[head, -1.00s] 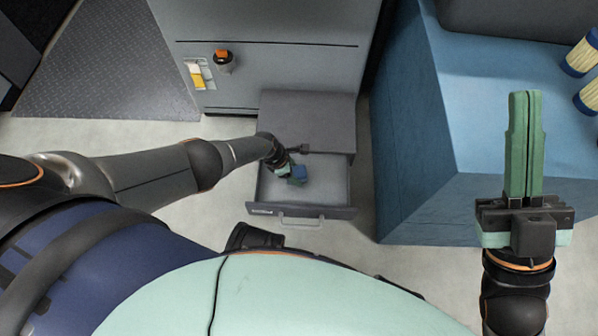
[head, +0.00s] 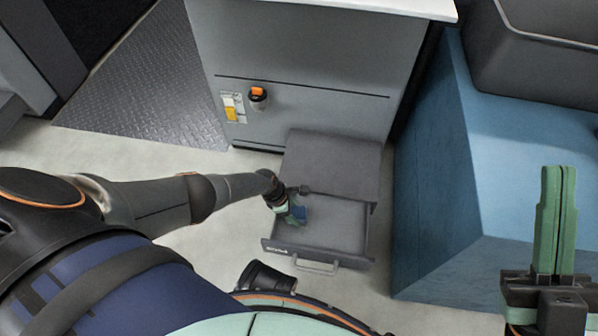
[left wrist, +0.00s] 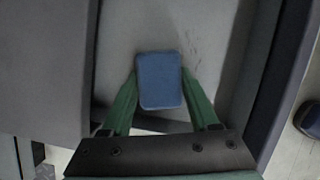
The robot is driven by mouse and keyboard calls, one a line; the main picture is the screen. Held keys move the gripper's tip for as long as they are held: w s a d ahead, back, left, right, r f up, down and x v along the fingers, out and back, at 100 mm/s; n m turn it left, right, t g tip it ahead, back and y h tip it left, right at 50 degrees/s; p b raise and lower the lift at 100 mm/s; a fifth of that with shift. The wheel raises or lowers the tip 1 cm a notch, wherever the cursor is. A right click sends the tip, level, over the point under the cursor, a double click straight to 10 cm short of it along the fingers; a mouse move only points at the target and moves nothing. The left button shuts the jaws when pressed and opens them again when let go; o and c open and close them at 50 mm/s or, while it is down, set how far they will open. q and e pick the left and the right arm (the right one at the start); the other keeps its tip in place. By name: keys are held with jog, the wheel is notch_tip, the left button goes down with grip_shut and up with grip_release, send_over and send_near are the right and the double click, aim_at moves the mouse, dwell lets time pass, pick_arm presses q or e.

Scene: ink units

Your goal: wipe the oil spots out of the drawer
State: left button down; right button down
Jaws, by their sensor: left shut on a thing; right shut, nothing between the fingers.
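The grey drawer (head: 345,251) is pulled open from a low grey cabinet (head: 333,165). My left gripper (head: 297,213) reaches down into the drawer at its left side. It is shut on a blue sponge-like block (left wrist: 160,81), held between the green fingers in the left wrist view. Faint dark smudges (left wrist: 194,61) show on the drawer floor beside the block, to its upper right. Whether the block touches the floor is hard to tell. My right gripper (head: 555,172) is shut and empty, pointing up at the right, away from the drawer.
A tall grey cabinet (head: 300,60) with an orange knob (head: 259,92) and a yellow switch (head: 230,106) stands behind the drawer. A blue block-like bench (head: 440,190) stands close at the right. The floor (head: 200,250) left of the drawer is clear.

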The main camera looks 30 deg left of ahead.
aim_at(301, 212)
pick_arm(q)
notch_tip(301, 212, up, 6)
jog(key=p, duration=0.5)
jog(key=shift+p, duration=0.4)
notch_tip(301, 212, up, 3)
jog(key=p, duration=0.3)
jog(key=shift+r, duration=0.1)
